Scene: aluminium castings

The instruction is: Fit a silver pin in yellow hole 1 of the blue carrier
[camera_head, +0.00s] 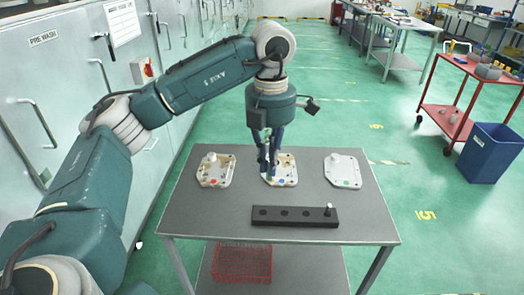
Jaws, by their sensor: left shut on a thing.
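The blue carrier (291,174) is the middle of three pale cast plates on the grey table and has a blue dot near its front edge. My left gripper (268,170) points down over its left part and is shut on a silver pin. The fingers mostly hide the pin and that side of the plate, so I cannot tell whether the pin is in a hole. Yellow hole 1 cannot be made out. A black rack (295,217) in front has several holes, and one silver pin (327,209) stands at its right end. My right gripper is not in view.
A plate with a red dot (222,172) lies left and one with a green dot (350,170) lies right, each with an upright pin. A red crate (240,262) is on the lower shelf. A red cart (450,120) and blue bin (487,150) stand right.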

